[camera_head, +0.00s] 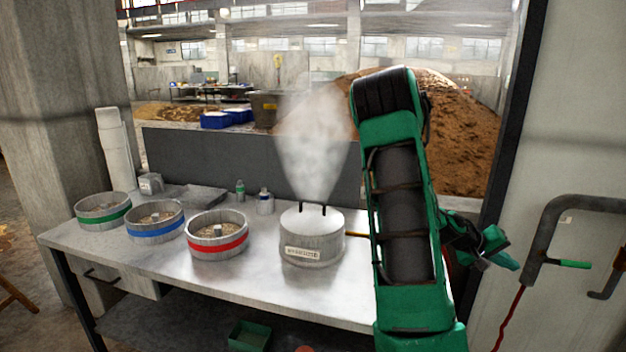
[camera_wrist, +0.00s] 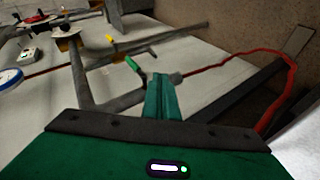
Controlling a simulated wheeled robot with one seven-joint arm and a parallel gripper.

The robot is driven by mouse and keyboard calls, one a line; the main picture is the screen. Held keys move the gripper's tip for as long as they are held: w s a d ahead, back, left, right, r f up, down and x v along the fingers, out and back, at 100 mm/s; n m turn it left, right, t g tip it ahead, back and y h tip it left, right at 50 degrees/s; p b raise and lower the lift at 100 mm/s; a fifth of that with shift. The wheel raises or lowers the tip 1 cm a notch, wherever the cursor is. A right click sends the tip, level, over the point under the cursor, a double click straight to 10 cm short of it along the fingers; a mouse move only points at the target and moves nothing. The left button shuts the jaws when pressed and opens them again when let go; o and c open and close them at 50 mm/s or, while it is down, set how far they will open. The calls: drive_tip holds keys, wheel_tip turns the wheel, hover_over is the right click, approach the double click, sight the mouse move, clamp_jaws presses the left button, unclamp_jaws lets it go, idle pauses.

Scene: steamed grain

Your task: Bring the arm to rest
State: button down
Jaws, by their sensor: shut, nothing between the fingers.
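My green arm rises in front of the right end of the metal table (camera_head: 150,255) and bends over at the top. My gripper (camera_head: 508,262) hangs partly behind the arm, to the right of the table and near the wall pipe. In the wrist view my gripper's green fingers (camera_wrist: 162,98) are together, with nothing between them. Grey pipes and a red cable lie beyond the fingertips there. Whether the fingers touch any pipe I cannot tell.
A lidded steaming pot (camera_head: 313,240) stands on the table, left of my arm. Bowls with red (camera_head: 216,245), blue (camera_head: 155,229) and green (camera_head: 102,214) bands stand further left. A grey pipe with a green-handled lever (camera_head: 574,264) juts from the right wall.

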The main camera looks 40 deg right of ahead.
drive_tip(key=w+a+r+t+y, duration=0.1)
drive_tip(key=w+a+t+y, duration=0.3)
drive_tip(key=a, duration=0.9)
drive_tip(key=w+a+r+t+y, duration=0.1)
drive_tip(key=w+a+y, duration=0.3)
drive_tip(key=a, duration=0.8)
drive_tip(key=s+a+r+n+y, duration=0.1)
drive_tip(key=a+r+n, duration=0.1)
drive_tip(key=a, duration=0.8)
drive_tip(key=s+a+r+n+t+y, duration=0.1)
drive_tip(key=s+a+r+n, duration=0.1)
drive_tip(key=a, duration=0.8)
drive_tip(key=shift+r, duration=0.55)
drive_tip(key=shift+d, duration=0.2)
